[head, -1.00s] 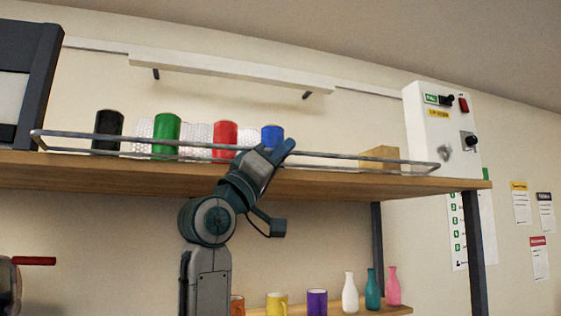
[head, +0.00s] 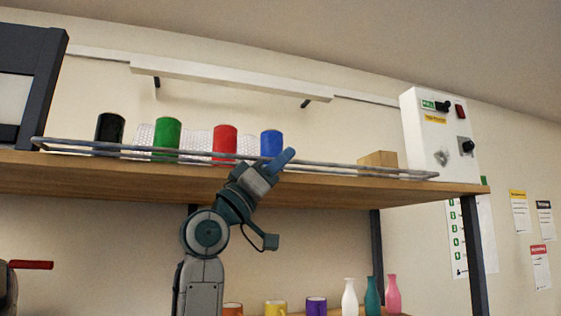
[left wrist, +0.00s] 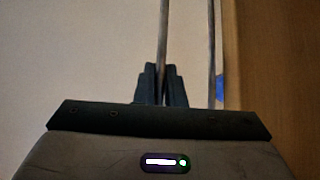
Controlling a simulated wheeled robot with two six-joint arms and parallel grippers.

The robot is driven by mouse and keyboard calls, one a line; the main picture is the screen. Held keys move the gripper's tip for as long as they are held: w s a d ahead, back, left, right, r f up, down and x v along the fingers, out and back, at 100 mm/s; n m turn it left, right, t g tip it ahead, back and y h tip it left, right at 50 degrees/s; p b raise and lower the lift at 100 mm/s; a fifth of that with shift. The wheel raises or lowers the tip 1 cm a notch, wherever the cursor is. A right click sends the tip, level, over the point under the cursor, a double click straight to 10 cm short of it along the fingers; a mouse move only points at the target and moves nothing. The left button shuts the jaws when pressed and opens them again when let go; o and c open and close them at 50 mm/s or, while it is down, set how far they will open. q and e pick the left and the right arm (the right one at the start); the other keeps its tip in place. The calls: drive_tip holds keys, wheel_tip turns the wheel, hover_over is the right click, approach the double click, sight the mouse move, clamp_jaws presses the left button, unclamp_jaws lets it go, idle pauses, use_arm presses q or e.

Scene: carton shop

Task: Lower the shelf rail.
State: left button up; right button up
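The shelf rail (head: 340,165) is a thin grey metal bar frame along the front of the wooden upper shelf (head: 330,187). Its upper bar sits close above its lower bar. My left gripper (head: 284,157) reaches up from below, with its fingertips at the rail right of its middle. In the left wrist view, the rail bar (left wrist: 163,30) runs between the two dark fingers (left wrist: 162,80), which are close together on it. The contact itself is partly hidden by the fingers. My right gripper is not in view.
Black, green (head: 167,137), red (head: 225,141) and blue (head: 271,142) cylinders stand behind the rail. A cardboard box (head: 378,159) sits to their right. A white control box (head: 437,133) stands at the shelf's right end. Mugs and bottles (head: 372,295) stand below.

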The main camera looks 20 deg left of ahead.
use_arm(q)
drive_tip(key=o, duration=0.4)
drive_tip(key=shift+w, duration=0.1)
drive_tip(key=shift+c, duration=0.2)
drive_tip(key=shift+o, duration=0.2)
drive_tip(key=shift+d, duration=0.1)
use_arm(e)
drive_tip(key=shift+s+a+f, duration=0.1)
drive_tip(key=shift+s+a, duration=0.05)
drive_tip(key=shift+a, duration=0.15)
